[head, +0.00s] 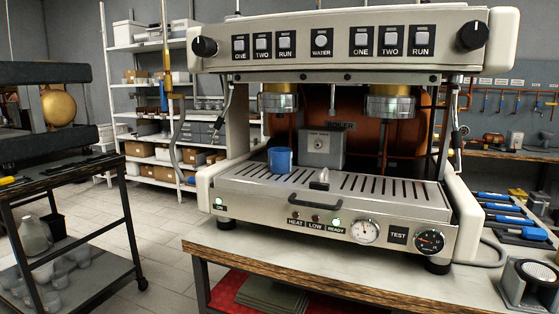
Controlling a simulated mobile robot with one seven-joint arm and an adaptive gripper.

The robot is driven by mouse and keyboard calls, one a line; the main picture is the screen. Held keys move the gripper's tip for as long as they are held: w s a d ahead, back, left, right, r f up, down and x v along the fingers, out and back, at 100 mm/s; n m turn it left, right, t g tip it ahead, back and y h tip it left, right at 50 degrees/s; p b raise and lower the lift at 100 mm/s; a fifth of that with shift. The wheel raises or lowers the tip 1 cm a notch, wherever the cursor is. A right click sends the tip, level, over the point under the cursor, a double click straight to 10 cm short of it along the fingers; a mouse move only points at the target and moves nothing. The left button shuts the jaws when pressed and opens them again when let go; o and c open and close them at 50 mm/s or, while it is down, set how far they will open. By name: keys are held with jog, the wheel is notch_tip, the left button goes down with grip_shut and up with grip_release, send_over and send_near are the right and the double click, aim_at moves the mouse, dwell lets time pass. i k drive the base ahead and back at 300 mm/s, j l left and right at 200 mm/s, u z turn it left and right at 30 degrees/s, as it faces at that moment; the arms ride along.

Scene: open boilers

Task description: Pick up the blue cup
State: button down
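The blue cup (280,160) stands upright on the slotted drip tray (408,192) of the espresso machine (335,45). It is on the left half of the tray, just in front and to the left of a small grey box with a knob (322,149). It stands below the left group head (277,101), with a gap between them. Whether the cup touches the grey box, I cannot tell. My gripper is not in this view.
A steam pipe (233,95) hangs left of the cup. A small metal piece (319,181) sits on the tray to its right. The machine stands on a workbench (290,268). A dark cart (75,170) is at left, with floor (165,235) between.

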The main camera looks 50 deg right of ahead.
aim_at(281, 159)
jog(key=z, duration=1.3)
jog(key=i+j+z, duration=0.1)
jog(key=j+z, duration=0.25)
jog(key=j, duration=0.35)
jog(key=j+z, duration=0.35)
jog(key=j, duration=0.3)
jog(key=i+j+z, duration=0.1)
jog(key=j, duration=0.3)
jog(key=i+j+z, duration=0.15)
jog(key=j, duration=0.2)
